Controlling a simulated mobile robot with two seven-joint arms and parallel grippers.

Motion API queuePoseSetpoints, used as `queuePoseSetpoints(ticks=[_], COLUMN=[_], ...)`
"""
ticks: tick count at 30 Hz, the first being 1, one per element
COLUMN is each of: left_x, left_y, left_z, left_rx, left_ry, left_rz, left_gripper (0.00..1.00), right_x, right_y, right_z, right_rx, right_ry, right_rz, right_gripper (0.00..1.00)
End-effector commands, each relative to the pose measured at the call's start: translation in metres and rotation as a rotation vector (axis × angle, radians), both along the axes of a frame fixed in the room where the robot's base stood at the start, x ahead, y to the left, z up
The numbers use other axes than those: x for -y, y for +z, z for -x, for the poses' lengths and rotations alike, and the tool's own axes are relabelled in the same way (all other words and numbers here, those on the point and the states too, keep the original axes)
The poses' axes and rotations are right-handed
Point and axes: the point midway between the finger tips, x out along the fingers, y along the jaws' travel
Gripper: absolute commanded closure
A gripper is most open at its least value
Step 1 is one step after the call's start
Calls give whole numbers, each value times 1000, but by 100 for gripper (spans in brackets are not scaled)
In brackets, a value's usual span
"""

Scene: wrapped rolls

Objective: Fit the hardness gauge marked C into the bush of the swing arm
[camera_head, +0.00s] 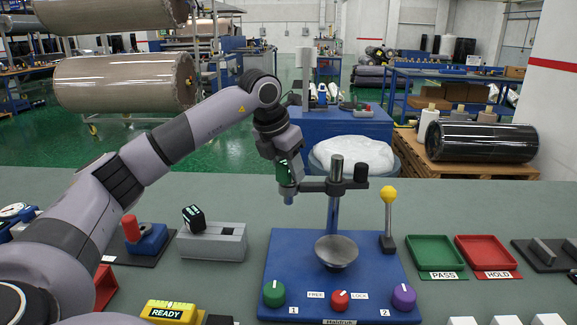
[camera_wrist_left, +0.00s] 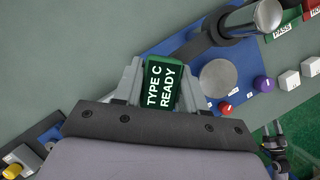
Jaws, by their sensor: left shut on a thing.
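My left gripper (camera_head: 289,187) is shut on the hardness gauge, whose green label in the left wrist view reads TYPE C READY (camera_wrist_left: 161,87). In the head view the gauge is upright and mostly hidden by the gripper, with a blue tip (camera_head: 289,200) showing below. The black swing arm (camera_head: 322,186) reaches left from the post on the blue stand to the gauge; it also shows in the left wrist view (camera_wrist_left: 203,42). The bush is hidden behind the gauge and fingers, so I cannot tell whether the gauge is in it.
The blue stand (camera_head: 290,254) carries a round metal anvil (camera_head: 337,252), knobs and a yellow-topped lever (camera_head: 388,205). Green PASS (camera_head: 434,236) and red HOLD (camera_head: 487,236) trays lie to the right. A grey block with a dark gauge (camera_head: 194,218) stands left.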

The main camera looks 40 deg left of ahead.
Motion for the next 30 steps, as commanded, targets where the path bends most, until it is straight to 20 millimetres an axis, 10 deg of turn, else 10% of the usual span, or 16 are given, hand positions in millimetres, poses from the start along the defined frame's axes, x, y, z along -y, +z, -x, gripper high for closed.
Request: queuePoseSetpoints(ticks=[1, 2, 4, 14, 30], left_x=[0, 0, 0, 0, 0], left_y=[1, 1, 1, 2, 65], left_z=[0, 0, 0, 1, 27], left_rx=[3, 3, 3, 0, 3], left_ry=[0, 0, 0, 0, 0], left_rz=[0, 0, 0, 0, 0], left_gripper=[100, 53, 30, 30, 30], right_x=[0, 0, 0, 0, 0], right_y=[0, 0, 0, 0, -1], right_z=[0, 0, 0, 0, 0], right_rx=[0, 0, 0, 0, 0], right_ry=[0, 0, 0, 0, 0], right_rz=[0, 0, 0, 0, 0], right_gripper=[30, 30, 30, 30, 30])
